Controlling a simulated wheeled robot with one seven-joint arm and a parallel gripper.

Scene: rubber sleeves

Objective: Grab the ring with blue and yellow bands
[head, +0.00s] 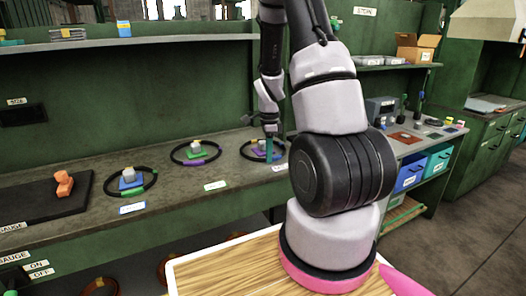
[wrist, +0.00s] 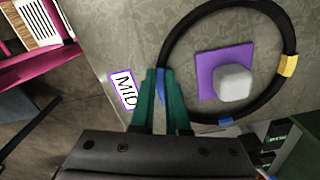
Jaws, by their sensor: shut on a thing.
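The black ring (wrist: 288,66) with a yellow band and blue bands lies on the grey bench in the wrist view, around a purple square (wrist: 209,72) with a pale block (wrist: 234,83) on it. My gripper (wrist: 157,78) has its green fingers closed on the ring's near left side, at a blue band. The ring is also at the right of the bench in the head view (head: 244,155), where my gripper (head: 270,153) reaches down to it and partly hides it. The ring looks level on the bench; I cannot tell any lift.
Two other black rings lie further left: one with a green band (head: 107,187) around a blue square, one with a purple band (head: 173,156) around a green square. A "MID" label (wrist: 124,89) lies beside my fingers. A dark board (head: 40,203) holds an orange piece (head: 63,184).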

